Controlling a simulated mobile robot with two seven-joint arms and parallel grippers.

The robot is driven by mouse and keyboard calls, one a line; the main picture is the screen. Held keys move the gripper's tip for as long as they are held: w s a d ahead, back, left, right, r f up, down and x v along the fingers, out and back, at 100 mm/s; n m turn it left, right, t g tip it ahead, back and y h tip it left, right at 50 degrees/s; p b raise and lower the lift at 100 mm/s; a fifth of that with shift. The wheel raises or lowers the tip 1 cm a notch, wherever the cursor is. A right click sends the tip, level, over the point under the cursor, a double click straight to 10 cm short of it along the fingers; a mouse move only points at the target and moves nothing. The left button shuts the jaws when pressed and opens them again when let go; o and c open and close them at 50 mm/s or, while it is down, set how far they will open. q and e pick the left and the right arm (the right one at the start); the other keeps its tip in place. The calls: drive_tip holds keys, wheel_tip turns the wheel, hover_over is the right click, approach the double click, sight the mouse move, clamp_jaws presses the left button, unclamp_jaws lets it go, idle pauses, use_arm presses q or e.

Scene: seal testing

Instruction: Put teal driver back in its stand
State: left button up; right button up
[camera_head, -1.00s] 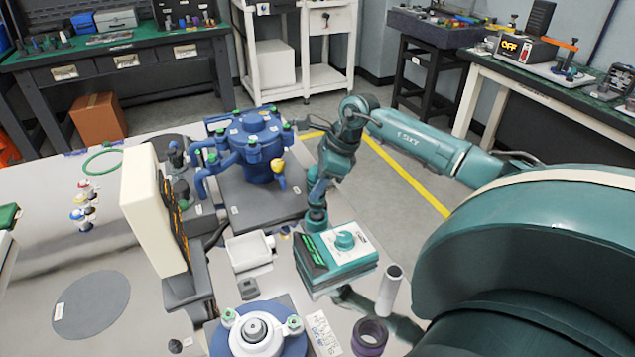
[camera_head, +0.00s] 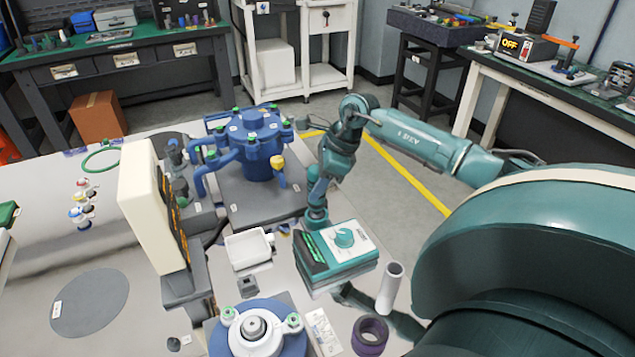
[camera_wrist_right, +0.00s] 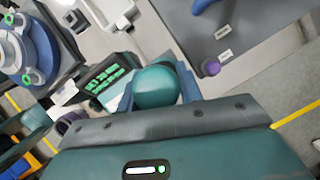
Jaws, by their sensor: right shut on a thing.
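My right gripper (camera_head: 317,214) is behind the teal box in the head view, and its fingertips are hard to make out. In the right wrist view it (camera_wrist_right: 158,100) is shut around a teal rounded body, which I take as the teal driver (camera_wrist_right: 155,86). Only its rounded end shows; the rest is hidden. A dark purple ring-shaped holder (camera_head: 370,336) stands empty at the front of the table. It may be the driver's stand, but I cannot tell for sure. My left gripper is not in view.
A teal box (camera_head: 352,262) with green display and knob stands just in front of the right gripper. A white tube (camera_head: 390,287) is upright beside it. A white tray (camera_head: 249,249), a blue-rimmed fixture (camera_head: 256,330) and a blue manifold (camera_head: 254,135) stand nearby.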

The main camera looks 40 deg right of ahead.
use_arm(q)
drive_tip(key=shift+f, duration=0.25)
use_arm(e)
drive_tip(key=shift+s+f, duration=0.1)
drive_tip(key=o, duration=1.3)
drive_tip(key=shift+c, duration=0.2)
use_arm(q)
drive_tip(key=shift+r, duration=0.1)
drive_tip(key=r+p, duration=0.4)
drive_tip(key=p, duration=0.1)
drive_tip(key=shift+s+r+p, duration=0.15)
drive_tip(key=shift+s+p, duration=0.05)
drive_tip(key=shift+p, duration=0.15)
use_arm(e)
wheel_tip(320, 180, up, 9)
drive_tip(key=shift+r, duration=0.1)
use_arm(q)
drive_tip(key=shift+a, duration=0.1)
